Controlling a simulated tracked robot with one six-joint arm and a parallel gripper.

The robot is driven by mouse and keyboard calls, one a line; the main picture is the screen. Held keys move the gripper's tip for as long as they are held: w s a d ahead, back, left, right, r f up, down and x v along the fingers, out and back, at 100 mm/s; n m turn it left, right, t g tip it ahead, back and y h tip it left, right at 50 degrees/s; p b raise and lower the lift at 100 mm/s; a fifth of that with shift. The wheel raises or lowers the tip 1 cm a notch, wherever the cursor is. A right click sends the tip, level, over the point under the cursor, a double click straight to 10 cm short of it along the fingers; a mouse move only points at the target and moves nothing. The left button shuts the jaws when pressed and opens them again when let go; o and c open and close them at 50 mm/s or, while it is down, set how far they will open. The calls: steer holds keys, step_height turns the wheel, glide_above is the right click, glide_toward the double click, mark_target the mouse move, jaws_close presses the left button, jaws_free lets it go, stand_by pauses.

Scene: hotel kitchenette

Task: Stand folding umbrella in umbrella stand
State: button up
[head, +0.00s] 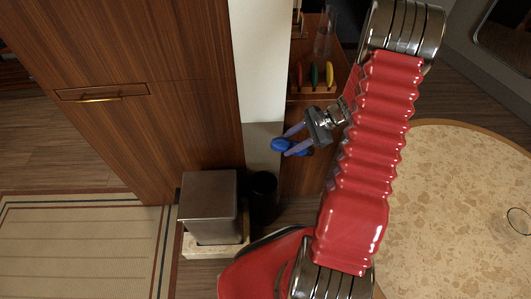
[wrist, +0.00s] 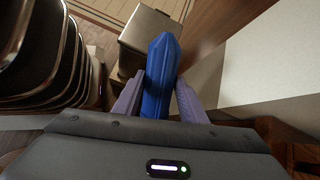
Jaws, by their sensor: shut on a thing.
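The blue folding umbrella (head: 279,145) is between the fingers of my gripper (head: 287,143), which is shut on it. In the wrist view the umbrella (wrist: 161,70) points away from my gripper (wrist: 158,88), with a finger on each side; its rear part is hidden by the gripper body. A dark, round, upright container (head: 264,190) stands on the floor below the gripper in the head view, apart from the umbrella; it looks like the umbrella stand. Its inside is too dark to make out.
A grey metal box (head: 208,206) on a pale base stands left of the dark container, beside a wooden cabinet (head: 130,90). A shelf (head: 318,78) with colourful items and a glass vase (head: 324,38) is above. A round speckled table (head: 450,210) is at right.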

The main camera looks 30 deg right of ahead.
steer(key=shift+w+a+f+m+t+y, duration=0.35)
steer(key=shift+w+a+f+m+y, duration=0.15)
steer(key=shift+a+f+y, duration=0.15)
steer(key=shift+w+a+f+m+t+y, duration=0.35)
steer(key=shift+w+a+f+m+y, duration=0.1)
steer(key=shift+a+f+y, duration=0.15)
steer(key=w+a+f+m+t+y, duration=0.2)
steer(key=w+f+m+t+y, duration=0.1)
steer(key=w+f+m+t, duration=0.1)
steer(key=shift+a+f+m+t, duration=0.35)
steer(key=shift+f+m+t, duration=0.3)
steer(key=shift+f+t, duration=0.8)
steer(key=shift+f, duration=0.2)
step_height(320, 180, down, 16)
steer(key=shift+r, duration=0.25)
stand_by(0.9)
